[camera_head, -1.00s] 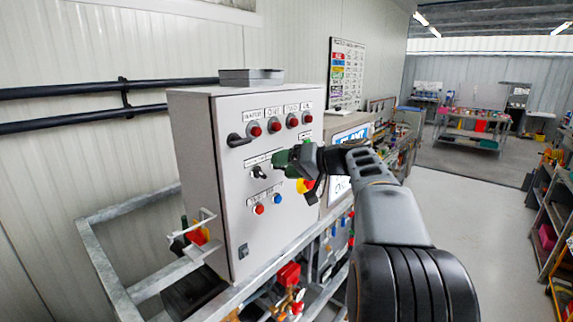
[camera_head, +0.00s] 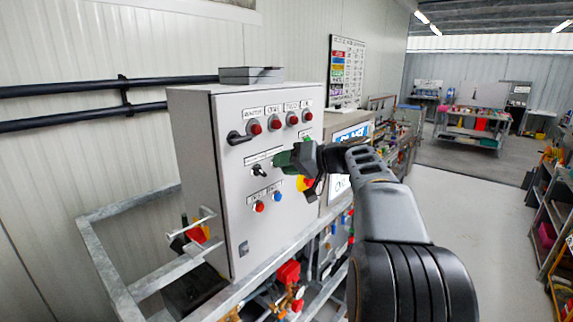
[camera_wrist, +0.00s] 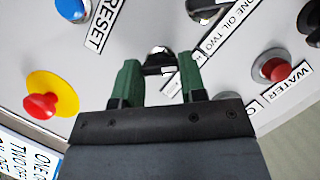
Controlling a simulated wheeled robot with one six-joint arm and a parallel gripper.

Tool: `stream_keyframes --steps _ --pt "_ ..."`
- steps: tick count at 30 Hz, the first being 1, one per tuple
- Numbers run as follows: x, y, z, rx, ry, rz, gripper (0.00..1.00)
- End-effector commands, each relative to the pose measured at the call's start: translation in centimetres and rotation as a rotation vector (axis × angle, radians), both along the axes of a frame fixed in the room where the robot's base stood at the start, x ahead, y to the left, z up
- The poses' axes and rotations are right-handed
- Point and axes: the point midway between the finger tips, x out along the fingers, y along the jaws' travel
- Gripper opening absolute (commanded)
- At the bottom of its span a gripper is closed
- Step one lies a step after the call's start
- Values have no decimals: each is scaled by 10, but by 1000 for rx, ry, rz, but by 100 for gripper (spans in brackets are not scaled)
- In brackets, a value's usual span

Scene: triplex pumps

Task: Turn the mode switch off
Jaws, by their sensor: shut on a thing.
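A grey control cabinet (camera_head: 228,215) carries the switches. In the wrist view, my gripper (camera_wrist: 160,75) has its two green fingers on either side of a black selector knob (camera_wrist: 157,58) with a shiny collar, and is shut on it. The knob's label is partly hidden by a finger, so I cannot read its name or setting. In the head view, my gripper (camera_head: 282,160) meets the panel front and hides this knob. A second black selector (camera_head: 259,171) sits to its left; it also shows at the top of the wrist view (camera_wrist: 205,9).
A red stop button on yellow (camera_head: 304,184) sits close by my gripper. Below are a red button (camera_head: 258,206) and a blue reset button (camera_head: 277,197). A metal frame (camera_head: 100,255) surrounds the cabinet.

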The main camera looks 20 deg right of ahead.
Motion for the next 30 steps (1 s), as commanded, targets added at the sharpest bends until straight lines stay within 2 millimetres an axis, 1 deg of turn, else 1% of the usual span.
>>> stream_keyframes --steps 8,21,30 --pt "0 -1 -2 125 56 0 15" --pt "1 -2 -3 457 206 -1 15" --pt "1 -2 -4 621 281 0 15"
